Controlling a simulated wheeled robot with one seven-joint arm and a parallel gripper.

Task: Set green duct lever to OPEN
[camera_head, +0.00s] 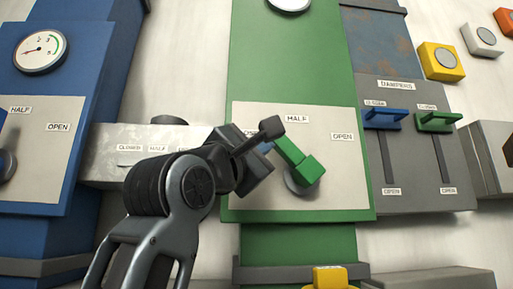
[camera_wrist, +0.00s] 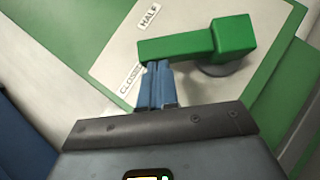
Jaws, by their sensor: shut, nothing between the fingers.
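The green duct lever (camera_head: 294,157) is on a pale plate (camera_head: 345,185) on the green duct. Its arm points up and left from its round pivot, between the HALF label (camera_head: 297,119) and the partly hidden CLOSED label. The OPEN label (camera_head: 342,136) is to the right. In the wrist view the lever (camera_wrist: 180,46) lies across the upper middle, with the CLOSED label (camera_wrist: 130,80) left of my fingers. My gripper (camera_wrist: 163,68) is shut and empty, its blue fingertips beside the lever's free end on the CLOSED side. They look touching or almost touching.
A blue duct (camera_head: 70,90) with a gauge and its own label plate is at the left. A grey damper panel (camera_head: 415,150) with blue and green sliders is at the right. A yellow part (camera_head: 330,277) sticks out below the green plate. The plate right of the lever is clear.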

